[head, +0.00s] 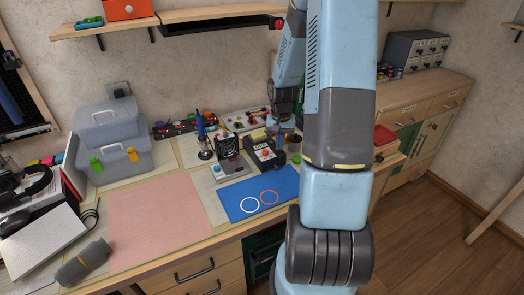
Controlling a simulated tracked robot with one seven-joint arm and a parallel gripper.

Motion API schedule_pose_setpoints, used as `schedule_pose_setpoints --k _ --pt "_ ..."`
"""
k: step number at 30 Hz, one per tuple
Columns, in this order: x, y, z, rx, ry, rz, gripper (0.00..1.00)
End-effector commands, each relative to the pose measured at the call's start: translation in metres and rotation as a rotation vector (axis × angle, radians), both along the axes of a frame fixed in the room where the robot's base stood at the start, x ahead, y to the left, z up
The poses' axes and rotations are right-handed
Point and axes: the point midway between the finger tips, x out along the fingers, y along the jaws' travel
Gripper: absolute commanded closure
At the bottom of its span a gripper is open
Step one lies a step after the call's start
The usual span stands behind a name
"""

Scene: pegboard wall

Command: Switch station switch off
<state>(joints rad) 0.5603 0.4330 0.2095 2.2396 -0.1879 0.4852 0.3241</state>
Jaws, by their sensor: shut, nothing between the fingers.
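A small dark station box (265,153) with a pale front panel and a red spot on it stands on the workbench, behind the blue mat. Its switch is too small to make out, so I cannot tell its position. My gripper (281,138) is shut and empty, pointing down just right of the station box, close to its upper right edge. I cannot tell whether it touches the box. My arm hides part of the bench to the right.
A black fan unit (228,147) and a blue-handled iron in a stand (203,138) are left of the station. A blue mat (262,194) with two rings lies in front. A shelf (205,14) hangs above.

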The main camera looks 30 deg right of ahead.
Motion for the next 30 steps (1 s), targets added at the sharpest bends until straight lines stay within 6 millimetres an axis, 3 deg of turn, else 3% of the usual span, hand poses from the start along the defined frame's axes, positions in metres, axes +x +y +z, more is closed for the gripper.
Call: schedule_pose_setpoints --k 17,30 --pt "0.000 0.000 -0.005 -0.001 -0.001 0.000 1.00" --pt "0.001 0.000 0.023 -0.002 -0.003 0.000 1.00"
